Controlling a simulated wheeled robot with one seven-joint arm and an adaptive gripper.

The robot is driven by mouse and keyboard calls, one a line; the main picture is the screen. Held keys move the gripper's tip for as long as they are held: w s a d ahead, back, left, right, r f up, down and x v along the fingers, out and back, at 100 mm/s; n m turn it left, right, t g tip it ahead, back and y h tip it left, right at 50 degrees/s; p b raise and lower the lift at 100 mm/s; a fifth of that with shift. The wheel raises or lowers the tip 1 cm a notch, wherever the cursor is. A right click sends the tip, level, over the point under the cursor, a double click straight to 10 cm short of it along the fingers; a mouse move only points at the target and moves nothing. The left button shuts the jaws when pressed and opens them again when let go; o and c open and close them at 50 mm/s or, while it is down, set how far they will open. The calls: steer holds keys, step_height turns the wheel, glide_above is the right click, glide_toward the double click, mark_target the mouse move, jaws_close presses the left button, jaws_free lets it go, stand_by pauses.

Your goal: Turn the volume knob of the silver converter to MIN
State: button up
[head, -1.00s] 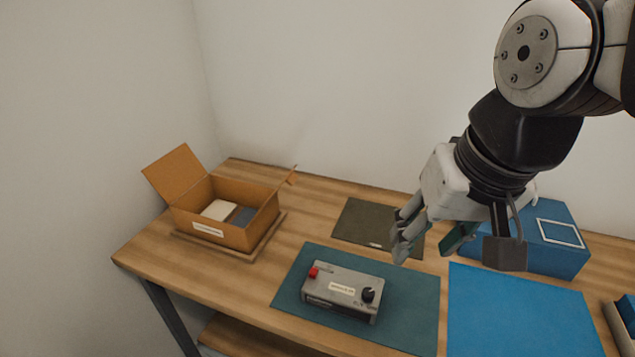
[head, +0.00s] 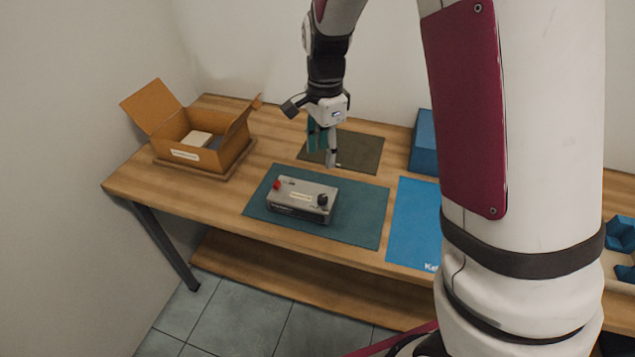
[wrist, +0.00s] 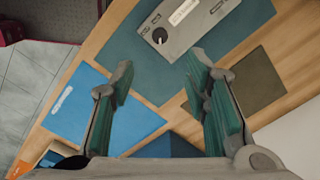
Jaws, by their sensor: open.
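The silver converter (head: 301,199) lies on a dark teal mat (head: 358,213) on the wooden table. It has a red knob or button (head: 277,184) at its left end and a black volume knob (head: 323,200) at its right end. In the wrist view the converter (wrist: 195,18) is at the top, partly cut off, with the black knob (wrist: 159,36) showing a light pointer line. The knob's MIN mark is too small to read. My gripper (head: 322,160) points down above and behind the converter, apart from it. In the wrist view my gripper (wrist: 158,75) is open and empty, its teal-padded fingers wide apart.
An open cardboard box (head: 178,149) stands on the left of the table. A dark olive mat (head: 362,153) lies behind the teal mat. A bright blue mat (head: 412,211) and a blue box (head: 424,148) are to the right. My arm hides part of the right side.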

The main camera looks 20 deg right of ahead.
mark_target(322, 197)
step_height(322, 197, down, 14)
steer(key=shift+f, duration=0.15)
stand_by(0.4)
jaws_close()
